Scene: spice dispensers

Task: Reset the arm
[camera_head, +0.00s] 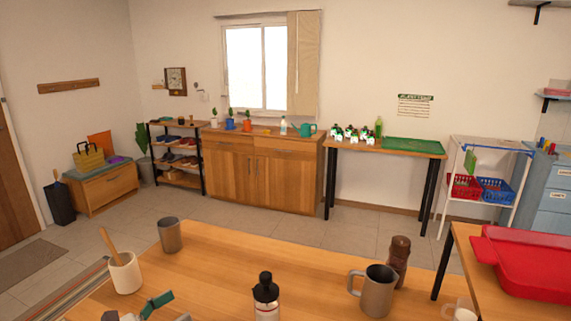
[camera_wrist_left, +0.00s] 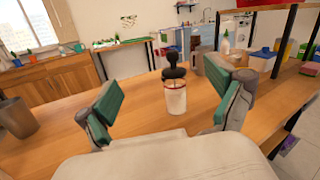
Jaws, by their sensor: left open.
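My left gripper (camera_head: 146,308) shows at the bottom edge of the head view, low at the near side of the wooden table (camera_head: 215,262). Its green-padded fingers are spread wide in the left wrist view (camera_wrist_left: 168,103), with nothing held between them. A black-topped dispenser bottle (camera_head: 266,297) stands upright on the table, right of the gripper in the head view. In the left wrist view the bottle (camera_wrist_left: 176,97) appears beyond the gap between the fingers, apart from them. My right gripper is not in view.
On the table are a white pot with a wooden utensil (camera_head: 125,272), a grey cup (camera_head: 169,235), a grey mug (camera_head: 376,291) and a brown mill (camera_head: 397,260). A red tray (camera_head: 528,264) lies on a surface at the right. The table's middle is bare.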

